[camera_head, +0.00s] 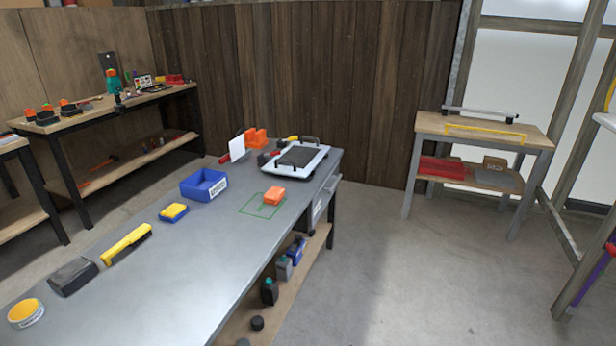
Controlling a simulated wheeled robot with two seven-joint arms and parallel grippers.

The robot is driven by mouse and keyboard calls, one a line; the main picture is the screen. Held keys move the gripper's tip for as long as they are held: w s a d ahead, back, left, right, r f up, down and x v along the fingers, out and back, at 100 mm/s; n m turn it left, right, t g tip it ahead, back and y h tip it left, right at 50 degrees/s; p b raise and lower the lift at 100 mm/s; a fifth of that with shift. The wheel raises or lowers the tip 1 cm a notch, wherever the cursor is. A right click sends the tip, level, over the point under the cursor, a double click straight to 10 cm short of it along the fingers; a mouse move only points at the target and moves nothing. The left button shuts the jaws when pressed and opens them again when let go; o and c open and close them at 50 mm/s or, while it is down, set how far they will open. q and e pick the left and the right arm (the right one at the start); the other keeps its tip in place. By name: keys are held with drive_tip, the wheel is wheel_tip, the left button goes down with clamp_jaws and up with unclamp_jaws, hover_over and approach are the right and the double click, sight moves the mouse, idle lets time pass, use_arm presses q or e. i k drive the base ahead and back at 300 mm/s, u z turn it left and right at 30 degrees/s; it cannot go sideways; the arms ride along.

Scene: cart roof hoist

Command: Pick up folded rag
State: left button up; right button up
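A small orange block-like item (273,196), which looks like the folded rag, lies on the grey workbench (190,255). It sits at the upper right part of a green outlined square (254,210) on the bench top, near the bench's right edge. Nothing covers it. Neither of my grippers is in view.
Nearby on the bench are a blue bin (204,184), a yellow-and-blue sponge-like block (174,212), a yellow-handled brush (126,244), a dark block (73,276), a yellow-topped round tin (26,313) and a white-framed panel (298,158). Floor to the right is clear.

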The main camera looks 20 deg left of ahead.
sight(273, 196)
drive_tip(key=i, duration=3.1)
drive_tip(key=u, duration=5.9)
